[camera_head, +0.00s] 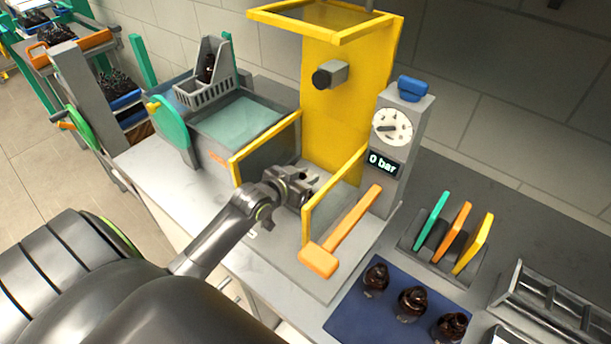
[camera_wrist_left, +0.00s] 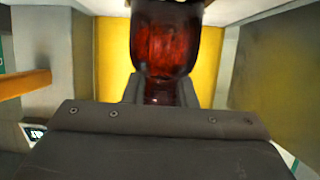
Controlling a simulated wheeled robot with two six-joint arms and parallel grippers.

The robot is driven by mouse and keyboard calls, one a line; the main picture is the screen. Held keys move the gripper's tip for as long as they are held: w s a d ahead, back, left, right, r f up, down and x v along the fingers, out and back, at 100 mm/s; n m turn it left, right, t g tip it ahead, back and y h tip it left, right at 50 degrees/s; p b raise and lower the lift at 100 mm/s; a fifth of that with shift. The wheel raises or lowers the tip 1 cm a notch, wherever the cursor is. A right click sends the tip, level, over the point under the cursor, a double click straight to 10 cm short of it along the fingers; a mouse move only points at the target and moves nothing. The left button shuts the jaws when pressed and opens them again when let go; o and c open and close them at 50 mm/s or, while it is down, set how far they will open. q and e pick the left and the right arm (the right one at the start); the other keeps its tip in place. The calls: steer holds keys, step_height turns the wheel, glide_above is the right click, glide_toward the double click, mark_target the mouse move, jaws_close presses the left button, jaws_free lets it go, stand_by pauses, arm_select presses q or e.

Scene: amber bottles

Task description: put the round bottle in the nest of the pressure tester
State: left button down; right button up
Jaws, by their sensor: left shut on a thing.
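My left gripper (camera_head: 296,186) reaches into the open front of the yellow-framed pressure tester (camera_head: 335,110). In the left wrist view the gripper (camera_wrist_left: 161,92) is shut on the round bottle (camera_wrist_left: 165,40), a dark red-amber glass bottle held by its narrower part. In the head view the bottle is hidden by the gripper. The nest is hidden too, so I cannot tell whether the bottle touches it. The tester's yellow back panel shows behind the bottle. The right gripper is not in view.
The tester's orange lever (camera_head: 345,232) lies to the right of my gripper, beside the gauge column reading 0 bar (camera_head: 383,163). Several amber bottles stand on a blue mat (camera_head: 350,312) at the front right. A grey bin (camera_head: 205,90) stands at the back left.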

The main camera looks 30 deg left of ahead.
arm_select(q)
steer(key=shift+f, duration=0.2)
steer(key=c, duration=1.4)
jaws_free()
steer(key=shift+c, duration=0.2)
steer(key=shift+o, duration=1.3)
steer(key=shift+r, duration=0.1)
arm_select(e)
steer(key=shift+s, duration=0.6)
arm_select(q)
steer(key=shift+r, duration=0.2)
steer(key=shift+s, duration=0.2)
steer(key=b+v, duration=0.1)
steer(key=v, duration=1)
steer(key=shift+s, duration=0.3)
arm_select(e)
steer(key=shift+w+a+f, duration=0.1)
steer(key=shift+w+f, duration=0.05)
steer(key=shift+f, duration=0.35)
